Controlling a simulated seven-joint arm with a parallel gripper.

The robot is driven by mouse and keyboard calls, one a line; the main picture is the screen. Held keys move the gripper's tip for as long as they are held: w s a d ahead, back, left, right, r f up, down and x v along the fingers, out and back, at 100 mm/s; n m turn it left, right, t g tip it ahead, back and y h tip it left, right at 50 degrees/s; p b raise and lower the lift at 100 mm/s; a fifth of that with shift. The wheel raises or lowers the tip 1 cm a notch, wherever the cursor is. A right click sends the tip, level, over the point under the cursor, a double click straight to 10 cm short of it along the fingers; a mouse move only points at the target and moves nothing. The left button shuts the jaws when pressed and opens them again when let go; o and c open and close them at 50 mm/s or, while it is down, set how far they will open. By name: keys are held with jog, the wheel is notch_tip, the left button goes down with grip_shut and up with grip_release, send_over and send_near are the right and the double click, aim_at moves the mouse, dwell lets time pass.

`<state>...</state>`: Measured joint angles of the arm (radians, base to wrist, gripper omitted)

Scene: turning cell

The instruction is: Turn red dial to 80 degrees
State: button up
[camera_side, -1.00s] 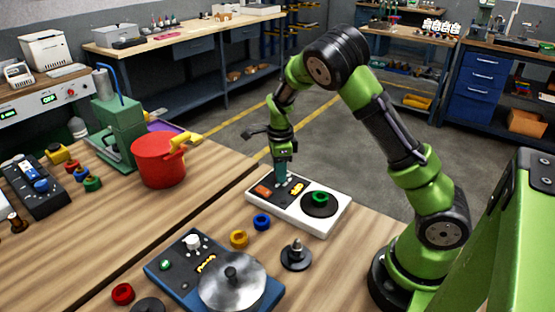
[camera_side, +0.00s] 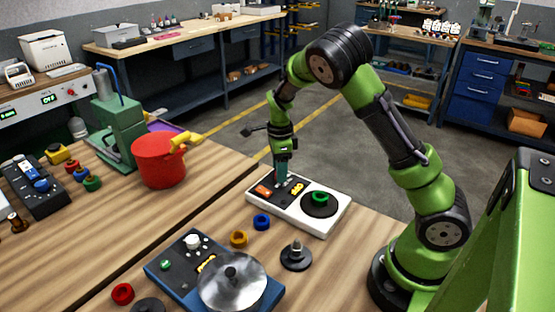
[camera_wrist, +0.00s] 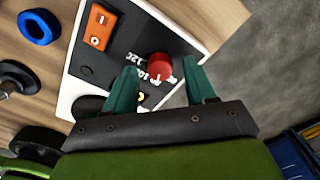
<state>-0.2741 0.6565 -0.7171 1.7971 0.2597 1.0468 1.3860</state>
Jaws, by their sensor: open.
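The red dial (camera_wrist: 160,66) stands on the black face of a white-edged control panel (camera_wrist: 201,37), beside white printed numbers, partly hidden, around 100 and 120. My gripper (camera_wrist: 161,66) has its two green fingers apart, one on each side of the dial. I cannot tell whether either finger touches it. The dial's exact angle is too small to read. In the side view my gripper (camera_side: 281,184) points down at the left half of the panel (camera_side: 322,226), and its fingers hide the dial there.
The panel also has an orange switch (camera_wrist: 99,27) and a black disc with a green ring (camera_side: 320,197). A blue ring (camera_side: 262,222), a yellow ring (camera_side: 239,239) and a blue turntable unit (camera_side: 160,273) lie close by. A red pot (camera_side: 158,163) stands farther left.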

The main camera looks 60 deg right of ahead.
notch_tip(320, 180, up, 16)
dwell(0.3)
jog(key=s+a+r+n+t+y, duration=0.1)
jog(key=s+a+r+n+t, duration=0.1)
jog(key=s+a+n, duration=0.5)
jog(key=s+a+r+n+t+y, duration=0.1)
jog(key=s+a+n+t, duration=0.4)
jog(key=s+n, duration=0.5)
jog(key=a+r+n, duration=0.1)
jog(key=a+n, duration=0.1)
jog(key=n, duration=0.4)
jog(key=shift+s+a, duration=0.2)
jog(key=shift+a, duration=0.15)
